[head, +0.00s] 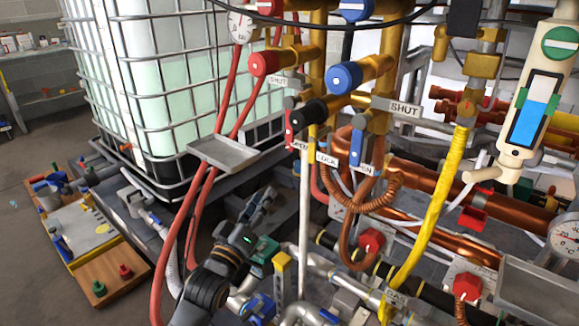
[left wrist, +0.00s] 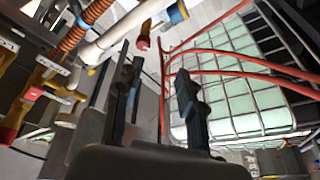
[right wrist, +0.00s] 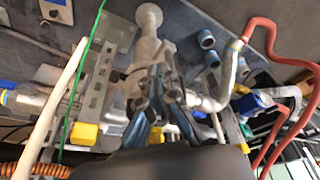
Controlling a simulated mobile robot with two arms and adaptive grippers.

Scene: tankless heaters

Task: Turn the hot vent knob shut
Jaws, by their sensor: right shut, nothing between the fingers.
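Other red knobs sit lower right, one on a copper pipe (head: 370,241) and one near the front (head: 467,286). My left gripper (head: 262,197) is below and apart from the upper red knob. Its fingers stand apart and empty in the left wrist view (left wrist: 152,70). My right gripper (right wrist: 161,82) is shut and empty among grey pipes in the right wrist view.
A blue knob (head: 345,77) and a black-ended valve (head: 308,111) sit close to the red knob. Red hoses (head: 187,220), a grey tray (head: 222,152) and a caged tank (head: 165,90) stand left. A yellow hose (head: 447,190) hangs right. Space around the pipes is tight.

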